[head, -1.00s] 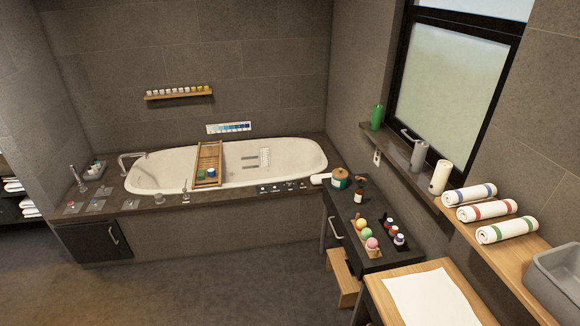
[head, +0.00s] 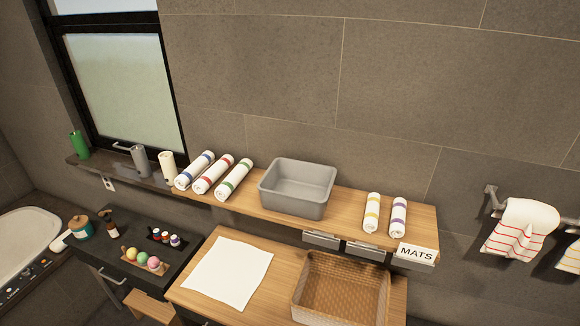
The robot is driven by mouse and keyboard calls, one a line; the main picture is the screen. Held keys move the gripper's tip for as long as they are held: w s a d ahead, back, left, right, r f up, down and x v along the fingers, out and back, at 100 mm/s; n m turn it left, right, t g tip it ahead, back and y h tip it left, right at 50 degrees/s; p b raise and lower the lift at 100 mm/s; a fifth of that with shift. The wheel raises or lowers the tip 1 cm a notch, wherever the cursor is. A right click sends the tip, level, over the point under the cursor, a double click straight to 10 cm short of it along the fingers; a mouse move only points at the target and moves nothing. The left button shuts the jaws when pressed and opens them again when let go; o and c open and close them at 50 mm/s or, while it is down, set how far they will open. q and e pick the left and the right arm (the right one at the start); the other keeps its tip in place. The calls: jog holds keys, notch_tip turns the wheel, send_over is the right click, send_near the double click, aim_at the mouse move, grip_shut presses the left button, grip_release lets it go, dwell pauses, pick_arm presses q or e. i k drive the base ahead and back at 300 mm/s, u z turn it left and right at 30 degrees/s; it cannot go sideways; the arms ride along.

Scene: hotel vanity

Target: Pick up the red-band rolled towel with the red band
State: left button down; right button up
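The red-band rolled towel (head: 213,174) lies on the wooden wall shelf in the head view, left of the grey bin. It is white with red bands. A blue-band rolled towel (head: 194,170) lies close on its left and a green-band rolled towel (head: 234,180) close on its right. Neither of my grippers shows in the head view.
A grey bin (head: 297,188) and yellow-band (head: 371,212) and purple-band (head: 398,216) rolled towels share the shelf (head: 272,217). Below are a white cloth (head: 228,271), a woven basket (head: 341,290) and a dark table with bottles and colored balls. Striped towels hang at right.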

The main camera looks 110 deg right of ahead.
aim_at(205, 181)
jog(key=z, duration=3.2)
jog(key=k, duration=0.3)
jog(key=z, duration=0.05)
